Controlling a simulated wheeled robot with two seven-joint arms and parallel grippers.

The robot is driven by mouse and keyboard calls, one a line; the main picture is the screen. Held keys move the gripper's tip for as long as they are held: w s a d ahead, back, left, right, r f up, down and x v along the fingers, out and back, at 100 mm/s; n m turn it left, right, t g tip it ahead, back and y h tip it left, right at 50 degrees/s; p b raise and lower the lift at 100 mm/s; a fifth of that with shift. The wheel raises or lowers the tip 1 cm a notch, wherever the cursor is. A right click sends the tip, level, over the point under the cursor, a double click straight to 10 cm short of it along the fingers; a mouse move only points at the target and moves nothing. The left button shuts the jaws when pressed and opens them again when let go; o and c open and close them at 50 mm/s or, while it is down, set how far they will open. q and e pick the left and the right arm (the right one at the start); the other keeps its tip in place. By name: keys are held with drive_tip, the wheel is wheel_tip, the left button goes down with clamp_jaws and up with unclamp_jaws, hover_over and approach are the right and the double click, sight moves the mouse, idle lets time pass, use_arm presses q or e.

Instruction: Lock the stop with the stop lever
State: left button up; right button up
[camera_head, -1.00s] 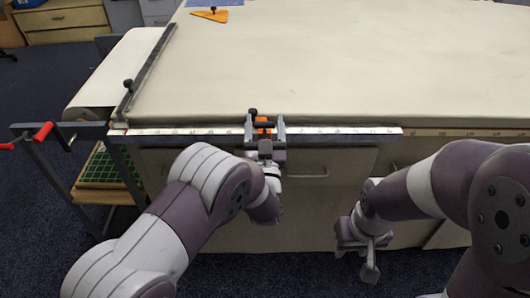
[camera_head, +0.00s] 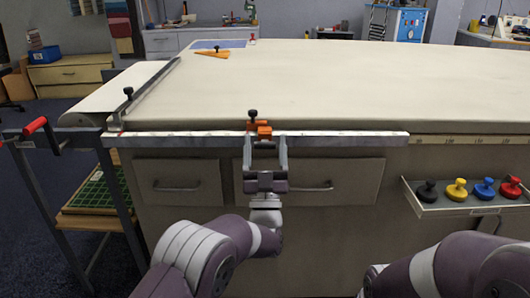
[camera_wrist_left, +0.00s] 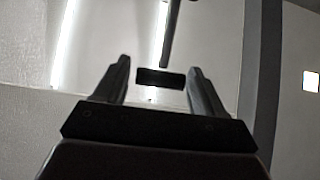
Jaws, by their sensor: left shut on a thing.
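The stop is a small orange piece (camera_head: 257,124) with a black knob (camera_head: 252,114), on the steel ruler rail (camera_head: 345,138) along the table's front edge. A small orange block at its front (camera_head: 264,132) appears to be the stop lever. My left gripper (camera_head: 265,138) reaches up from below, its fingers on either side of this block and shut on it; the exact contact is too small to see. In the left wrist view a small dark bar (camera_wrist_left: 161,78) shows between the fingers (camera_wrist_left: 160,72). My right gripper is out of view; only the right arm shows.
An orange triangle (camera_head: 213,53) lies far back. A tray at the right (camera_head: 462,208) holds several coloured knobs. Drawers (camera_head: 180,183) are below the rail. The tabletop middle is clear.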

use_arm(q)
drive_tip(key=shift+s+f, duration=0.1)
drive_tip(key=shift+f, duration=0.5)
drive_tip(key=o, duration=1.4)
drive_tip(key=shift+o, duration=0.2)
drive_tip(key=shift+r, duration=0.1)
drive_tip(key=v, duration=1.2)
drive_tip(key=shift+s, duration=0.3)
